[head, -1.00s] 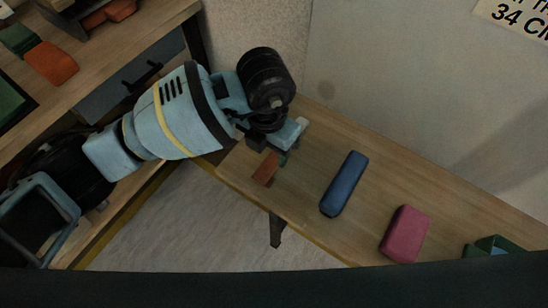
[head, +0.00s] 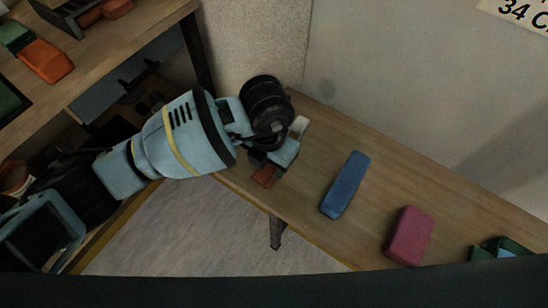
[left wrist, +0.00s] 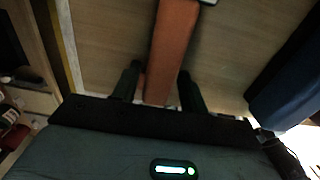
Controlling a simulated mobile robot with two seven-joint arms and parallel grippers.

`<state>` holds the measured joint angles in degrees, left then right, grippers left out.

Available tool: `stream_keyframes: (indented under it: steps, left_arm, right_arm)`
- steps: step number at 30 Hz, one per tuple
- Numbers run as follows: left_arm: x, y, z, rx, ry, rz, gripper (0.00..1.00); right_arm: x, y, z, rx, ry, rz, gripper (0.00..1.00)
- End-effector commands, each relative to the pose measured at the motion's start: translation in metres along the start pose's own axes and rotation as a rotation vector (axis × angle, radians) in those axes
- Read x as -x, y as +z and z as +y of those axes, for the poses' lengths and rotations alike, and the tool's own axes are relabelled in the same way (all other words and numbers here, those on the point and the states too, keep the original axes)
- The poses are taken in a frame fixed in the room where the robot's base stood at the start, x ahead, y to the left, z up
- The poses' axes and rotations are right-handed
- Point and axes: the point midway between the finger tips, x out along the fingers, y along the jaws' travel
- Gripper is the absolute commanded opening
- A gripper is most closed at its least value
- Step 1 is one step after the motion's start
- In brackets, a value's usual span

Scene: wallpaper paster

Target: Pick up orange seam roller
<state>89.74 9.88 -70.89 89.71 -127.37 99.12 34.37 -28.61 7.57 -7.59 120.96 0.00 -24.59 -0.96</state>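The orange seam roller (head: 263,176) lies on the narrow wooden bench, mostly hidden under my left gripper in the head view. In the left wrist view its long orange handle (left wrist: 173,45) runs up the picture between the two fingers. My left gripper (head: 280,158) is over it, pointing down. In the left wrist view the gripper (left wrist: 160,80) is open, with one dark finger on each side of the handle and a gap showing beside it. A pale piece (head: 299,127) shows just past the gripper; I cannot tell whether it belongs to the roller. My right gripper is not in view.
A blue block (head: 345,185) and a pink block (head: 409,236) lie to the right on the bench, with a green open box (head: 500,248) farther right. A wall stands behind. Another table at left holds an orange block (head: 46,61).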

Motion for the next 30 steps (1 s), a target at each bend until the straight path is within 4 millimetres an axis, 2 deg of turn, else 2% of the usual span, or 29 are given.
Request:
stream_keyframes:
  steps: [1, 8, 17, 30]
  left_arm:
    - [0.000, 0.000, 0.000, 0.000, 0.000, 0.000, 0.37]
    - [0.001, 0.000, 0.000, 0.000, 0.000, -0.001, 0.08]
    - [0.007, 0.001, 0.000, 0.000, 0.000, -0.002, 0.08]
    - [0.083, 0.001, 0.000, -0.001, 0.001, -0.004, 0.08]
  right_arm:
    - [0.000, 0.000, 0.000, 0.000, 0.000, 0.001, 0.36]
    - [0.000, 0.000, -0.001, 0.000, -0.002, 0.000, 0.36]
    - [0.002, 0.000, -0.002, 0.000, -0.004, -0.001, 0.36]
    - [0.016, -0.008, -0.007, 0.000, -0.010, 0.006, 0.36]
